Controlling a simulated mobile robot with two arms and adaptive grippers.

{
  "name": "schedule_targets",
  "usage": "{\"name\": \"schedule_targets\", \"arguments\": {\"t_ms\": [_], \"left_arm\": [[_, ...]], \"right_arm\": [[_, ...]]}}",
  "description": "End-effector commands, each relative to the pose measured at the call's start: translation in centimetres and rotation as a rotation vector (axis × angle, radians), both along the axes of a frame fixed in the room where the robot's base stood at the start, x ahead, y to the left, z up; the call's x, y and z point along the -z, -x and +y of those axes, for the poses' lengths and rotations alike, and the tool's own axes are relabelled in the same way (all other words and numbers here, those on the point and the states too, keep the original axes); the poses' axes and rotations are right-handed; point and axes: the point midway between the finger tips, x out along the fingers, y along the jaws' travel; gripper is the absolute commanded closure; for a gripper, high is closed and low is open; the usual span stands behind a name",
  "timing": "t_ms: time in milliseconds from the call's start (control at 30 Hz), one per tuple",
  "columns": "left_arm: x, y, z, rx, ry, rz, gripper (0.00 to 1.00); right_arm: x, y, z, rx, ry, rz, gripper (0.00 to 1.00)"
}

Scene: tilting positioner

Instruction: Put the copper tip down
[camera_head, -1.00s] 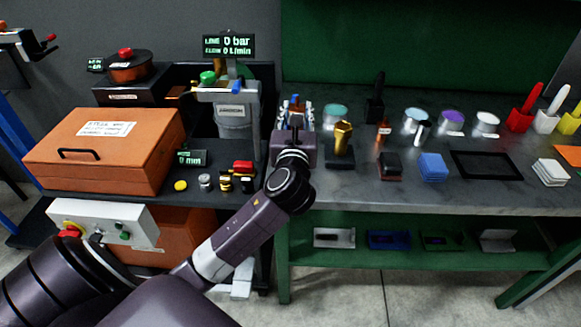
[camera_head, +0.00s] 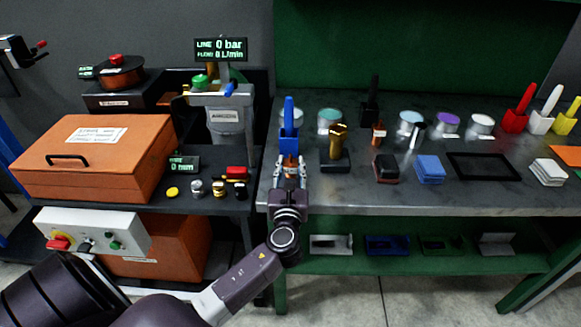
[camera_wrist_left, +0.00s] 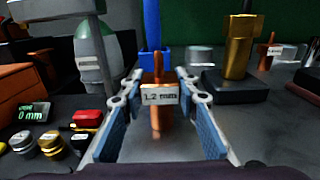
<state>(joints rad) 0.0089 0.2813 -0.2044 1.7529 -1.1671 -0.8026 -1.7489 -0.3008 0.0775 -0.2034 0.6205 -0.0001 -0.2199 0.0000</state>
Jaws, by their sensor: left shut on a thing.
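My left gripper (camera_head: 290,163) is over the front left of the grey worktop, pointing toward the back. It is shut on a copper tip (camera_wrist_left: 157,122), which also shows in the head view (camera_head: 291,173). In the left wrist view the tip stands upright between the blue finger pads and carries a white label reading 1.2 mm. Its lower end is hard to make out, so I cannot tell whether it touches the worktop. A second labelled copper tip (camera_head: 378,137) stands farther right. My right gripper is not in view.
A blue holder (camera_head: 289,138) stands just behind my left gripper. A gold piece on a black base (camera_head: 337,145) is to its right. Farther right are a brown-black block (camera_head: 386,169), a blue block (camera_head: 430,168) and an empty black frame (camera_head: 484,166). The front strip of the worktop is clear.

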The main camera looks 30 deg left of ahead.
Motion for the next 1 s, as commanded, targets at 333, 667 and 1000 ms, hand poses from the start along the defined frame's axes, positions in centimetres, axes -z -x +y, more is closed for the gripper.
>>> {"name": "schedule_targets", "arguments": {"t_ms": [333,667,1000], "left_arm": [[0.2,0.0,0.0,0.0,-0.002,-0.003,1.0],[0.3,0.0,0.0,-0.001,0.0,0.0,0.54],[0.2,1.9,-1.2,0.001,0.002,0.003,0.54]], "right_arm": [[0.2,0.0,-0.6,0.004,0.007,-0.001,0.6],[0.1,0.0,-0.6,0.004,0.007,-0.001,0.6],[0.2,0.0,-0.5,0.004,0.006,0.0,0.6]]}}
